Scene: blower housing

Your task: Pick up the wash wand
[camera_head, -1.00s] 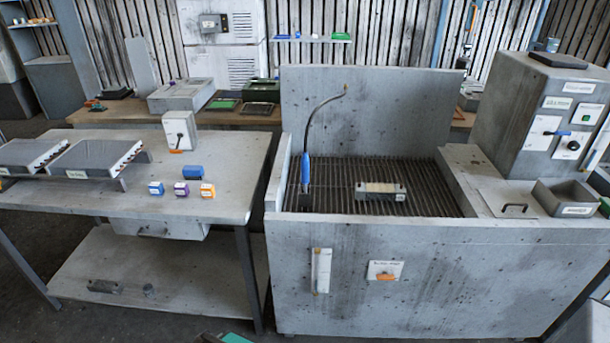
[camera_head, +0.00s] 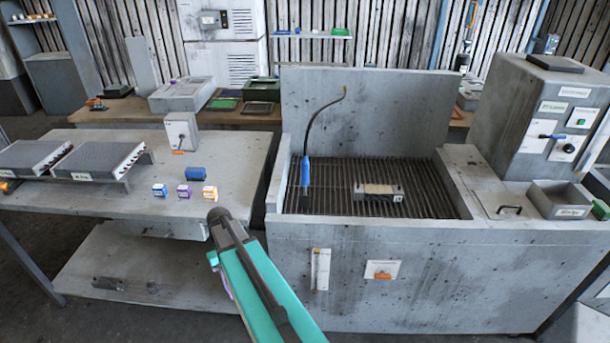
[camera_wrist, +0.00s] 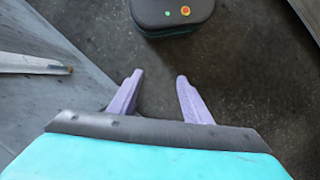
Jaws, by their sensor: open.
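The wash wand (camera_head: 305,172) has a blue handle and a thin dark curved tube rising from it. It stands near the left side of the grated basin (camera_head: 430,205) in the head view. My gripper shows in the wrist view with two lilac fingers (camera_wrist: 158,95) apart and nothing between them. It points down at the dark floor. In the head view my teal arm reaches up in front of the basin's left end, and the fingers are mostly hidden behind it. The wand is not in the wrist view.
A grey block (camera_head: 379,191) lies on the grate. The basin's front wall (camera_head: 440,265) and tall back panel (camera_head: 390,110) enclose it. On the left table (camera_head: 110,200) sit small coloured boxes (camera_head: 184,191). A control cabinet (camera_head: 545,115) stands at the right.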

